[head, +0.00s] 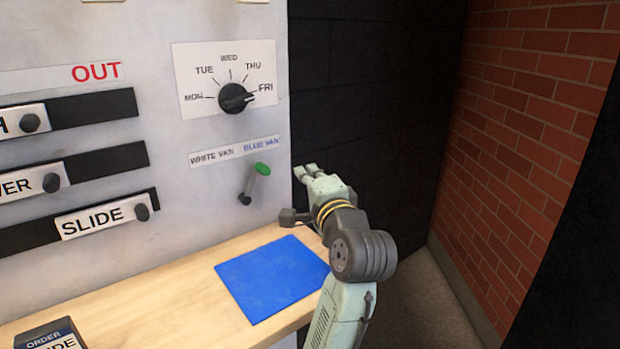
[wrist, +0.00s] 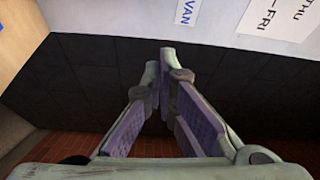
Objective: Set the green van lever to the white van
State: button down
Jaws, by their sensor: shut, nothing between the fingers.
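The van lever (head: 255,184) has a green knob (head: 262,168) and is mounted on the light grey panel. It tilts up and to the right, toward the BLUE VAN end of the label strip (head: 234,151); WHITE VAN is at the left end. My gripper (head: 304,170) is right of the lever, by the panel's right edge, apart from the knob. In the wrist view the fingertips (wrist: 162,58) are together with nothing between them. The lever does not show in the wrist view; only part of the label strip (wrist: 187,12) does.
A day dial (head: 234,98) sits above the lever. Sliders with name plates, one reading SLIDE (head: 100,220), are at the left. A wooden shelf (head: 150,275) with a blue mat (head: 270,278) runs below. A brick wall (head: 540,120) stands at the right, with dark wall between.

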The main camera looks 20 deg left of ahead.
jog(key=shift+w+a+f+p, duration=0.15)
jog(key=shift+a+p, duration=0.25)
jog(key=shift+a, duration=0.5)
jog(key=shift+w+a+r+p, duration=0.1)
jog(key=shift+w+a+p, duration=0.2)
jog(key=shift+a, duration=0.55)
jog(key=shift+w+a+f+p, duration=0.1)
jog(key=shift+a+p, duration=0.35)
jog(key=shift+a, duration=0.45)
jog(key=shift+a, duration=0.1)
